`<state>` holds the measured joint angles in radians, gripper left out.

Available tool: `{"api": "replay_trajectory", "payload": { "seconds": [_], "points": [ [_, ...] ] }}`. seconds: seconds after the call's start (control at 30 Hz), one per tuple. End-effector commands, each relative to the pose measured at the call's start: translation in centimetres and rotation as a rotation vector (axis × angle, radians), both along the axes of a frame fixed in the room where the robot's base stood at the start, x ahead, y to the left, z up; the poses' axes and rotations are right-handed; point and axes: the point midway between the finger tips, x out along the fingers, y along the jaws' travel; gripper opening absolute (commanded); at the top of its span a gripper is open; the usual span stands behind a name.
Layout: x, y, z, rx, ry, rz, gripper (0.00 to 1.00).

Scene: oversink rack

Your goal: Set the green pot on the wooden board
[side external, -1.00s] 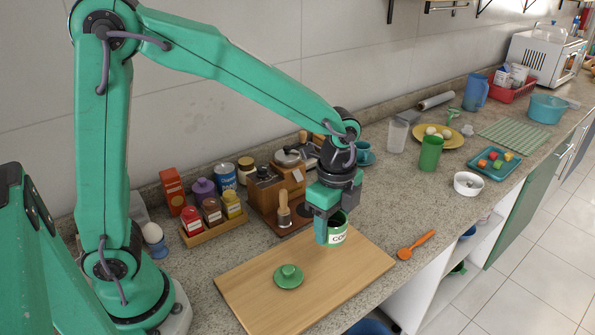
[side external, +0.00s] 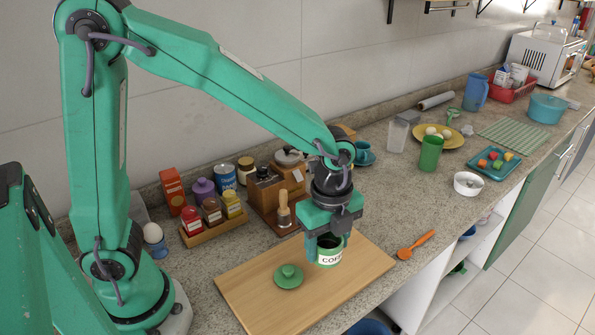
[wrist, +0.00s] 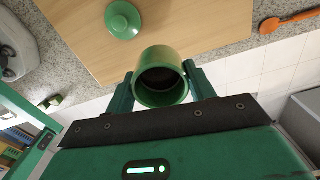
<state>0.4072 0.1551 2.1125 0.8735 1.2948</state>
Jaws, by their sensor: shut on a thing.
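The green pot (side external: 330,257) has a white label with dark letters and an open top. My gripper (side external: 328,246) is shut on it, with a finger on either side. The pot is upright over the right part of the wooden board (side external: 270,313); I cannot tell whether its base touches the wood. In the wrist view the open mouth of the pot (wrist: 161,79) lies between my fingers, and its inside is dark. A green round lid with a knob (side external: 288,277) lies on the board left of the pot.
An orange spoon (side external: 416,244) lies right of the board near the counter edge. Behind the board stand a wooden holder with a brush (side external: 284,210) and a rack of spice jars (side external: 212,232). The board's front part is clear.

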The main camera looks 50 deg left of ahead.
Motion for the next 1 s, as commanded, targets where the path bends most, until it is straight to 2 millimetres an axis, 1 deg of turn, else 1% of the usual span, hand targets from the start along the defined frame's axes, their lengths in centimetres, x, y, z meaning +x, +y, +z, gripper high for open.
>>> {"api": "replay_trajectory", "payload": {
  "seconds": [0.1,0.3,0.5,0.63,0.87,1.0],
  "points": [
    [1.3,1.6,-1.2,0.001,0.003,0.006,0.22],
    [3.6,3.9,-3.2,0.000,0.002,0.005,0.22],
    [5.3,5.8,-4.7,0.000,0.001,0.003,0.22],
    [5.8,6.4,-5.2,0.000,0.001,0.002,0.22],
    [5.9,6.5,-5.4,0.000,0.000,0.000,0.22],
    [5.9,6.5,-6.3,0.000,0.002,0.000,0.22]
  ]
}}
